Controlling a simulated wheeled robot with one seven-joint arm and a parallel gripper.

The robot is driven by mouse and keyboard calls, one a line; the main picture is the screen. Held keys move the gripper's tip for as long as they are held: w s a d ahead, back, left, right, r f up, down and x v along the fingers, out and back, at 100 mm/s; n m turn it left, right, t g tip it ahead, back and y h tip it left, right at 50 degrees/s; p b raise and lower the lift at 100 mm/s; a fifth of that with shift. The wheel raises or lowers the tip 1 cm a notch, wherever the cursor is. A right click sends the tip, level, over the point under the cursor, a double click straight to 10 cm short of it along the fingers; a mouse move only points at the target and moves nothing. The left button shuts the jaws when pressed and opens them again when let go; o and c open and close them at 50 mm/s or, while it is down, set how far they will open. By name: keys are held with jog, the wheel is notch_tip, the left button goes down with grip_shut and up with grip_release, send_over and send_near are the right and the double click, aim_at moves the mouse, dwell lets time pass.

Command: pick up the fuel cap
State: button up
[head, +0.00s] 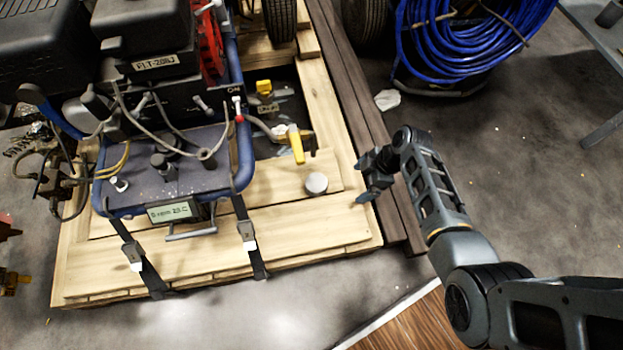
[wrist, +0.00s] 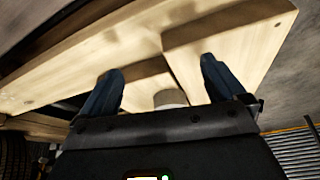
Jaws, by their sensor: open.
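The fuel cap (head: 316,183) is a small round grey-white cap lying on the wooden pallet (head: 290,222), near its right front part. In the wrist view the cap (wrist: 170,97) shows between the two fingers, beyond them, its lower part hidden by my gripper's body. My gripper (head: 360,180) is to the right of the cap, over the pallet's right edge, with clear space between them. In the wrist view my gripper (wrist: 160,85) has its two dark blue fingers spread apart, with nothing held between them.
The line striper (head: 170,165) with its blue frame, hoses and display stands on the pallet, left of the cap. A yellow-handled valve (head: 296,143) stands just behind the cap. Dark timbers (head: 375,140) run along the pallet's right side. A blue hose coil (head: 465,45) lies behind.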

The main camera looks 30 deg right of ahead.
aim_at(316, 183)
jog(key=w+a, duration=0.1)
jog(key=a, duration=0.1)
jog(key=w+a+b, duration=0.1)
jog(key=a, duration=0.1)
jog(key=w+a, duration=0.2)
jog(key=a, duration=0.1)
jog(key=shift+w, duration=0.1)
jog(key=a, duration=0.1)
jog(key=w+a+b, duration=0.2)
jog(key=shift+a+f, duration=0.35)
jog(key=shift+f, duration=0.05)
jog(key=shift+w+f, duration=0.1)
jog(key=shift+f, duration=0.05)
jog(key=c, duration=1.2)
